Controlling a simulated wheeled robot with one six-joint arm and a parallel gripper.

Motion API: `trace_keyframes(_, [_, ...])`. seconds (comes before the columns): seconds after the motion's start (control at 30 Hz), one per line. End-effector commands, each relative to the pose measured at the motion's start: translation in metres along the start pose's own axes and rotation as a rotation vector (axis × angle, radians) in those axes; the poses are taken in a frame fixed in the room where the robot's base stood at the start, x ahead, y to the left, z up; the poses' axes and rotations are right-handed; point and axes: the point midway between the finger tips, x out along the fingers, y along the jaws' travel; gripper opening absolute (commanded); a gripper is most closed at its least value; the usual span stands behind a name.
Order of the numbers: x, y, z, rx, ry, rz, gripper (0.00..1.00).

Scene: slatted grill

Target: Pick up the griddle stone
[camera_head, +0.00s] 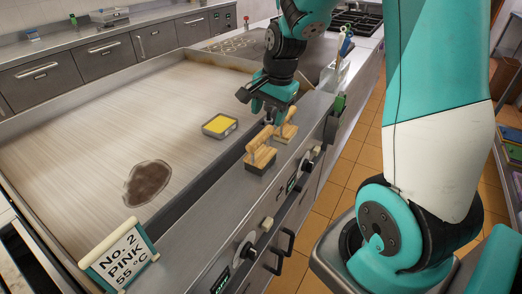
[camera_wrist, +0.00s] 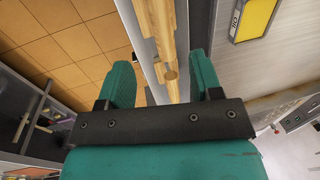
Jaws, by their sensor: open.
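Two wooden-handled tools stand on the steel ledge at the griddle's front. The nearer one (camera_head: 261,158) has a dark block under its handle; the farther one (camera_head: 287,124) is partly hidden behind my gripper. My gripper (camera_head: 262,112) is open and points down just above and beside the farther tool. In the wrist view, a pale wooden handle (camera_wrist: 160,30) runs between the spread fingers of my gripper (camera_wrist: 163,78); contact with it does not show.
A yellow-topped container (camera_head: 219,124) sits on the griddle plate (camera_head: 120,120) left of the tools; it also shows in the wrist view (camera_wrist: 257,18). A dark burnt patch (camera_head: 147,183) marks the plate. A "No. 2 PINK 55 °C" sign (camera_head: 120,255) stands front left. Knobs line the front panel.

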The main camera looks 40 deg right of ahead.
Motion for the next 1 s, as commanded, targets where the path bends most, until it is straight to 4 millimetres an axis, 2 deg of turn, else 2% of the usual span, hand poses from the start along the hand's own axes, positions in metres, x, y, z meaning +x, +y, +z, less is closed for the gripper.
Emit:
trace_keyframes(0.1, [0.026, 0.000, 0.001, -0.002, -0.005, 0.005, 0.59])
trace_keyframes(0.23, [0.047, 0.000, 0.001, -0.002, -0.003, 0.003, 0.59])
trace_keyframes(0.5, [0.066, -0.001, 0.001, -0.003, -0.002, 0.001, 0.59])
trace_keyframes(0.8, [0.105, -0.004, 0.003, -0.003, -0.001, 0.001, 0.59])
trace_keyframes(1.0, [0.111, -0.004, 0.003, -0.004, 0.000, -0.001, 0.59])
